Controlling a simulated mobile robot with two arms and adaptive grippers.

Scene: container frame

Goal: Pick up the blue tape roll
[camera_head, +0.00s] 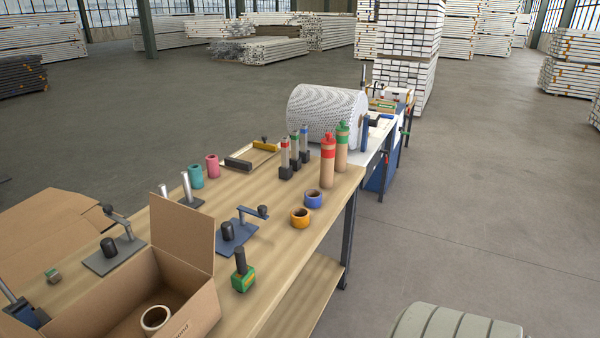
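The blue tape roll (313,200) lies flat on the wooden workbench (280,245), near its right edge. An orange tape roll (300,218) lies just in front of it, close beside it. Neither of my grippers is in view. Nothing covers the blue roll.
Red and green capped bottles (327,163) stand behind the roll. A blue tape dispenser (236,232) lies to its left, and a green-based stamp-like tool (243,275) in front. An open cardboard box (187,235) holds a tape roll (155,319).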

